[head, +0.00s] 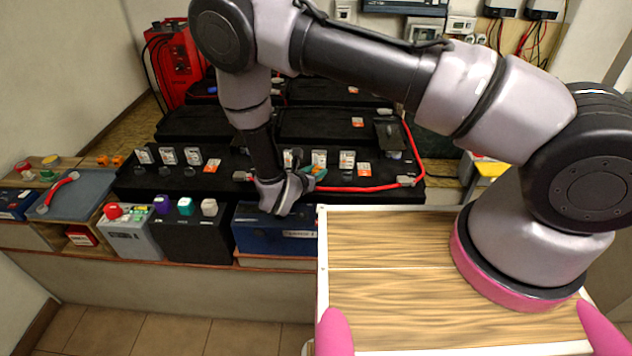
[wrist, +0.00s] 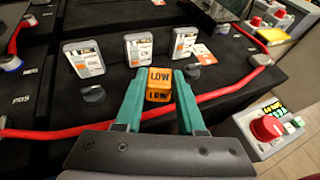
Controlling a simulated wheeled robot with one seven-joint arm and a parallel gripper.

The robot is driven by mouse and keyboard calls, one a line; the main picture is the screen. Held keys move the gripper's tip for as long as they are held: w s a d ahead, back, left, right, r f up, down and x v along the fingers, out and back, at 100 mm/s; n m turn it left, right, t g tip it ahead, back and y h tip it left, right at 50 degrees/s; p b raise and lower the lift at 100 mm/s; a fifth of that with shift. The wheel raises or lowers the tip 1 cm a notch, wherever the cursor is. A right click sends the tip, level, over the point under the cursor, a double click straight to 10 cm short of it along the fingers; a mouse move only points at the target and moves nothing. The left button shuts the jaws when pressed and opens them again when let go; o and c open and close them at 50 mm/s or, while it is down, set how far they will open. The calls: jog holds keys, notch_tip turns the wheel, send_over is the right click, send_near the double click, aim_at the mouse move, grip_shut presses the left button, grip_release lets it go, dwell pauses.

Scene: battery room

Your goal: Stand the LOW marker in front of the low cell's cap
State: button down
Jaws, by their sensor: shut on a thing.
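The LOW marker (wrist: 158,86) is a small orange-yellow block with black LOW lettering on its top and front faces. My gripper (wrist: 158,76) is shut on it, with one teal finger on each side. It holds the marker over the black battery top, near the red cable; whether its base touches is hidden. Beyond it, dark round caps (wrist: 93,94) sit in a row, each before an upright grey tester (wrist: 83,58). One cap lies directly behind the marker. The tester readings are too small to tell which cell is low. In the head view my gripper (head: 304,181) partly hides the row.
A red cable (wrist: 228,91) crosses the battery top close to my gripper. A box with a red button (wrist: 267,127) stands at the right. In the head view, a blue case (head: 262,230) and grey box (head: 132,238) stand before the batteries. Orange blocks (head: 117,160) are at left.

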jog(key=shift+f, duration=1.95)
jog(key=c, duration=0.5)
grip_release()
jog(key=shift+f, duration=0.15)
jog(key=shift+s+a+r, duration=0.15)
jog(key=shift+s+r, duration=0.05)
jog(key=shift+r, duration=0.05)
jog(key=v, duration=1.1)
jog(key=shift+s+r, duration=0.2)
jog(key=shift+r, duration=0.05)
